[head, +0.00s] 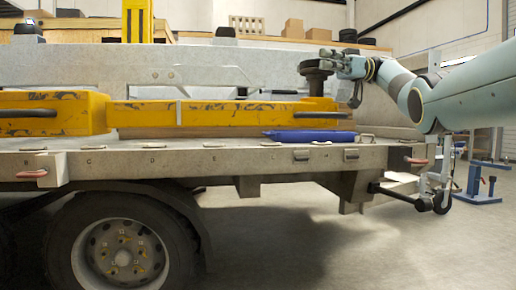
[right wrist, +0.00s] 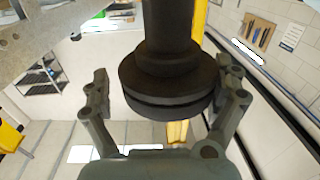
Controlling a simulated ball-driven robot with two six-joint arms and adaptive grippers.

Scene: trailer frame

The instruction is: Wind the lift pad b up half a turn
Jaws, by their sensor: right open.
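A dark round pad on a thick stem, which I take to be lift pad b (head: 316,75), stands above the trailer deck at the right of the head view. Its wide disc also shows large in the right wrist view (right wrist: 165,92). My right gripper (head: 345,64) reaches in from the right at the height of the disc. In the right wrist view the open fingers (right wrist: 163,84) stand on either side of the disc, with a visible gap at the left finger. The right finger is close to the rim; I cannot tell whether it touches. My left gripper is not in view.
The trailer deck edge (head: 220,162) runs across below the pad. A blue tool-like object (head: 308,136) lies on the deck under it. A worn yellow beam (head: 200,115) lies to the left. A blue stand (head: 478,186) is on the floor at right.

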